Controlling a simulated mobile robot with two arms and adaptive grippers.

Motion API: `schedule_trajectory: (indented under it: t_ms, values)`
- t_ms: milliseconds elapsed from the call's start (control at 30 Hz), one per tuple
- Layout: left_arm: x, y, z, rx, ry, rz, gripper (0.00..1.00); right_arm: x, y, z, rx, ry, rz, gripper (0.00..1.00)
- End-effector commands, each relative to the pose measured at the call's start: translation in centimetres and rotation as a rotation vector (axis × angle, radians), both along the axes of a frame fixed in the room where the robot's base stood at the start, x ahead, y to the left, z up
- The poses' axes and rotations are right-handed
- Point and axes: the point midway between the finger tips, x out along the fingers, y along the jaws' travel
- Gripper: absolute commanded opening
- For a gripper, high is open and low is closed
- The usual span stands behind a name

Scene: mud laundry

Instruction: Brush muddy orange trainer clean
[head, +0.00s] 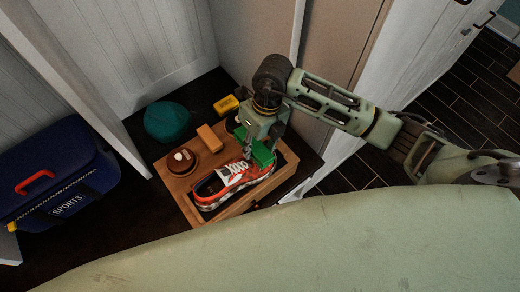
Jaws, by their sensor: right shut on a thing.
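The orange trainer (208,188) with white laces lies on a wooden board (185,190), its toe toward the lower left. Dark, muddy-looking patches show along its sole. My right gripper (249,148) reaches down from above over the trainer's upper right end. It is shut on a green block-like thing (263,154), which looks like a brush. The green thing is right at the trainer; I cannot tell whether they touch. The gripper hides part of both. My left gripper is not in view.
On the board are a round brown dish (174,167) with white pieces and an orange-tan block (210,137). Behind it are a yellow block (227,105) and a teal cloth-like bundle (167,121). A blue SPORTS bag (50,170) stands left. Walls close in behind.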

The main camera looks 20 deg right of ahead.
Motion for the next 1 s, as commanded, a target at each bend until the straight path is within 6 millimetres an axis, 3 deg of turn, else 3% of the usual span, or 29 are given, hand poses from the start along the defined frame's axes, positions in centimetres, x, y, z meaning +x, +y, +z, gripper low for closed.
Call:
schedule_trajectory:
  t_ms: [467,1000]
  values:
    - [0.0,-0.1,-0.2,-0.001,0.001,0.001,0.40,0.2,0.1,0.0,0.000,0.000,0.000,0.13]
    - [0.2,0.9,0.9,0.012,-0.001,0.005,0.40,-3.0,-1.0,0.0,-0.001,0.004,0.001,0.13]
